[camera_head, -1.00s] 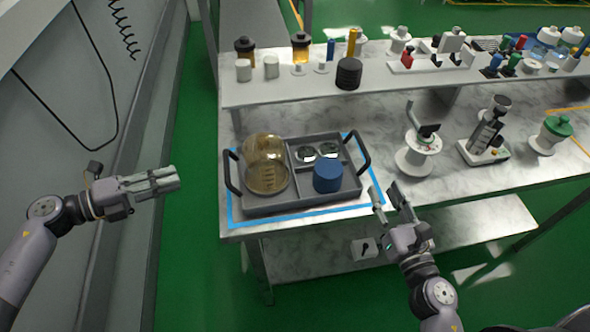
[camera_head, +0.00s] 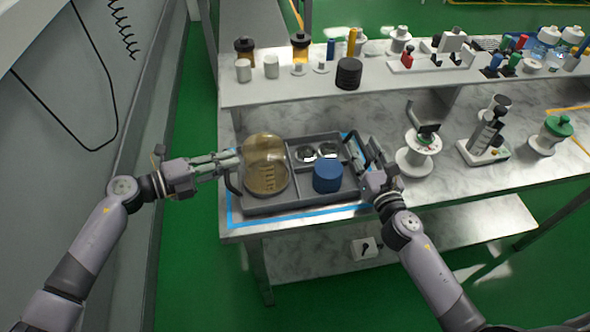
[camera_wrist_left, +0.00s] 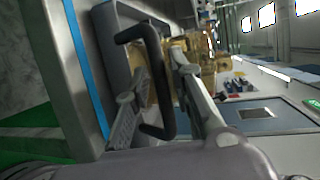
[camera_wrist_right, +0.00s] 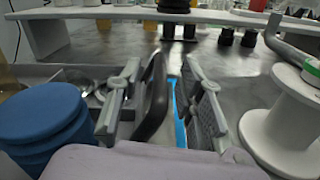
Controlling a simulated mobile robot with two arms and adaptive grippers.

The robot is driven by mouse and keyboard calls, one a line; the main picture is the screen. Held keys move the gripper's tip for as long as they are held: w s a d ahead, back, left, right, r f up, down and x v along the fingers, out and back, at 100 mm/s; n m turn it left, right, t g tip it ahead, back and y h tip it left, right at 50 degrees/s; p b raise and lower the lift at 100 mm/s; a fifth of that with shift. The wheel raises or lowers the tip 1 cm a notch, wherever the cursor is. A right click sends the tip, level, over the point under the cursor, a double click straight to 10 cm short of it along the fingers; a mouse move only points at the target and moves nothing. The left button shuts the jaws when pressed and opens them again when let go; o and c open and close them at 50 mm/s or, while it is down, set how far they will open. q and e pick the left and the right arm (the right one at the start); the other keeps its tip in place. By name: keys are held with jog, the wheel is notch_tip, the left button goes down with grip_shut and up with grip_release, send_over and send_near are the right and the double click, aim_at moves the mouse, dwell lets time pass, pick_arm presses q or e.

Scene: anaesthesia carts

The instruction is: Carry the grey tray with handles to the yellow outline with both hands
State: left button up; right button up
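The grey tray (camera_head: 290,204) with two dark handles stands on the marble bench inside a blue outline. It holds an amber-tinted clear dish (camera_head: 266,178), a blue round container (camera_head: 327,176) and small glossy round items (camera_head: 318,152). My left gripper (camera_head: 236,162) is at the left handle; in the left wrist view its open fingers (camera_wrist_left: 160,95) lie either side of the black handle (camera_wrist_left: 160,75). My right gripper (camera_head: 362,152) is at the right handle; in the right wrist view its open fingers (camera_wrist_right: 162,95) straddle the dark handle (camera_wrist_right: 152,98). No yellow outline shows clearly around the tray.
A raised shelf (camera_head: 290,90) behind the tray carries jars and a black stack (camera_head: 348,73). A white spool-like stand (camera_head: 415,155) is just right of my right gripper. Yellow lines (camera_head: 578,143) show at the bench's far right. A grey wall panel stands left.

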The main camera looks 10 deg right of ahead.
pick_arm(q)
jog(key=shift+w+d, duration=0.1)
jog(key=shift+d, duration=0.05)
pick_arm(e)
jog(key=shift+w, duration=0.15)
pick_arm(q)
grip_shut()
pick_arm(e)
jog(key=c, duration=0.5)
grip_shut()
pick_arm(q)
jog(key=shift+f, duration=0.1)
pick_arm(e)
jog(key=shift+r, duration=0.1)
